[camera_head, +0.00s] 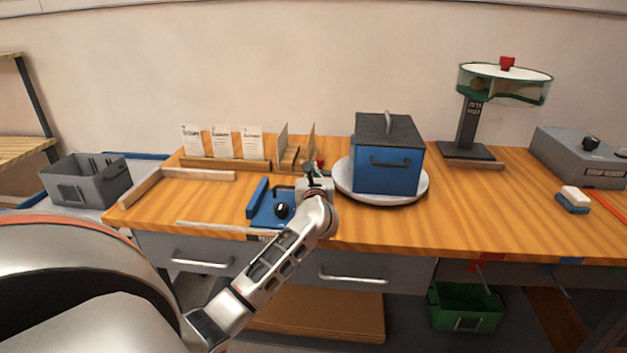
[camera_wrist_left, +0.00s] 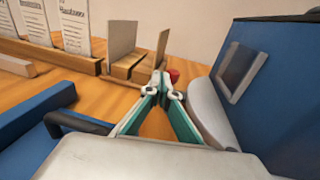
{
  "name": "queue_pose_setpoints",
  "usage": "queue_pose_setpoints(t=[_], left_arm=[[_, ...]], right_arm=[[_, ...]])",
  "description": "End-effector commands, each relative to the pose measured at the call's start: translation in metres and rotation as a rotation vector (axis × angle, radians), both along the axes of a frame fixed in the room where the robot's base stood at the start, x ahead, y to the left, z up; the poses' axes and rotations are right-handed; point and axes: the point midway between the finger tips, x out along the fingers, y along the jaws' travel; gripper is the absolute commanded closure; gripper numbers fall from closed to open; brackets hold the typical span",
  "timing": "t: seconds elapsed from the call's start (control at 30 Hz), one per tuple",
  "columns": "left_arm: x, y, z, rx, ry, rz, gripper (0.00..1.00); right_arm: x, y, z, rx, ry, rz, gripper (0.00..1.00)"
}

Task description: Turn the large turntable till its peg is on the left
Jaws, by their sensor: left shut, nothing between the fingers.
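The large turntable (camera_head: 345,183) is a pale grey disc on the bench, with a blue lidded box (camera_head: 388,170) on it. In the wrist view its rim (camera_wrist_left: 212,112) shows to the right of my fingers. A small red piece, seemingly the peg (camera_wrist_left: 173,75), shows just beyond my fingertips at the turntable's left-back side. It is mostly hidden in the head view. My left gripper (camera_wrist_left: 160,88) is shut and empty, its tips close to the red piece; I cannot tell whether they touch. In the head view my left gripper (camera_head: 311,170) is just left of the disc. My right gripper is out of view.
A blue fixture (camera_head: 261,205) with a black knob lies left of my wrist. A wooden holder (camera_head: 290,156) and a card rack (camera_head: 225,164) stand behind. A green-rimmed carousel (camera_head: 505,83) stands at the back right. The bench front right of the disc is clear.

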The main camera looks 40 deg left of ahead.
Motion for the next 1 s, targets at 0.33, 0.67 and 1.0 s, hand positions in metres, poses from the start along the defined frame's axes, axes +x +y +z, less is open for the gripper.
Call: queue_pose_setpoints(t=[0.33,0.67,1.0], left_arm=[[-0.05,-0.049,0.002,-0.003,0.0,-0.001,1.0],[-0.069,-0.068,0.004,0.0,0.001,0.001,1.0],[-0.077,-0.073,0.008,0.13,0.036,-0.007,1.0]], right_arm=[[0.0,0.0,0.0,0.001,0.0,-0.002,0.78],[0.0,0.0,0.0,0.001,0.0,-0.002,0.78],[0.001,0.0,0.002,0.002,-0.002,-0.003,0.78]])
